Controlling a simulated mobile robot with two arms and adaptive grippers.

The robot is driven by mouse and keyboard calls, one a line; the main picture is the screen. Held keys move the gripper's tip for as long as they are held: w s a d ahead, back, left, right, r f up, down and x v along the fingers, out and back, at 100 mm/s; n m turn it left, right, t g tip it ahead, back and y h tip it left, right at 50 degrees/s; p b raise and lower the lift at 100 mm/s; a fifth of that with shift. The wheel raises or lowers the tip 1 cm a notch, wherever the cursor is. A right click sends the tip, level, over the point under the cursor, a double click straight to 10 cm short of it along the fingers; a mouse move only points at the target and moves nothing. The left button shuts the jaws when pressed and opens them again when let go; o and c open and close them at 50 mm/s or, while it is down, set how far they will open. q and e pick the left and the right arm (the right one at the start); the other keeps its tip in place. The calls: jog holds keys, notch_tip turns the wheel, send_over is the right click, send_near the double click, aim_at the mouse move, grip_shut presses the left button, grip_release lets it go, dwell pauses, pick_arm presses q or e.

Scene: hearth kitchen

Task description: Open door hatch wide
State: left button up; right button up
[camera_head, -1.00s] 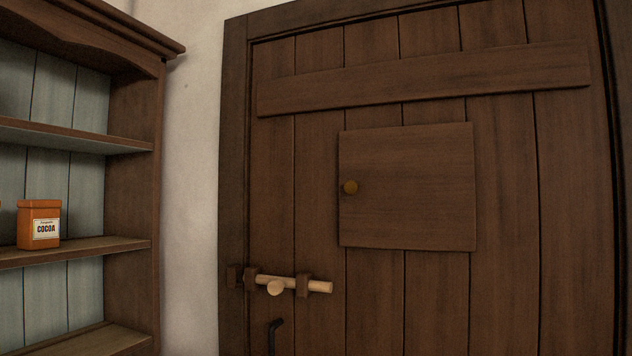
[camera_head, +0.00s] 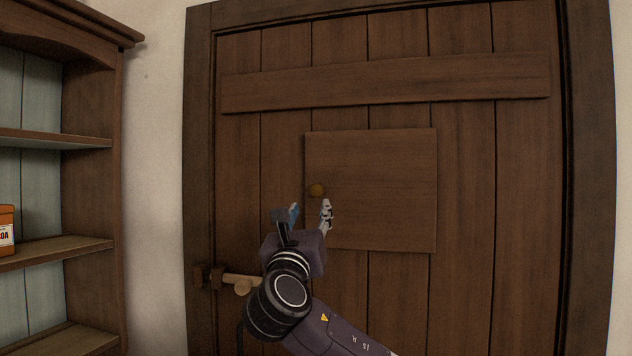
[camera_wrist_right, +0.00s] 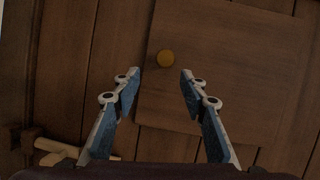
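The hatch (camera_head: 385,190) is a square wooden panel on the plank door, lying flat against it and looking closed. The hatch (camera_wrist_right: 225,75) fills the right of that view. My left gripper is not in view.
A wooden bolt (camera_head: 241,281) crosses the door's left edge, partly hidden by my right arm; its end also shows in the wrist view (camera_wrist_right: 62,152). A shelf unit (camera_head: 60,250) with an orange cocoa tin (camera_head: 6,229) stands left. The door's right side is clear.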

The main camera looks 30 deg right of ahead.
aim_at(317, 191)
jog(key=w+d+r+p, duration=0.3)
jog(key=d+r, duration=0.1)
jog(key=shift+w, duration=0.3)
jog(key=shift+w+d+r+p, duration=0.1)
jog(key=shift+w+d+p, duration=0.4)
jog(key=shift+c, duration=0.5)
grip_shut()
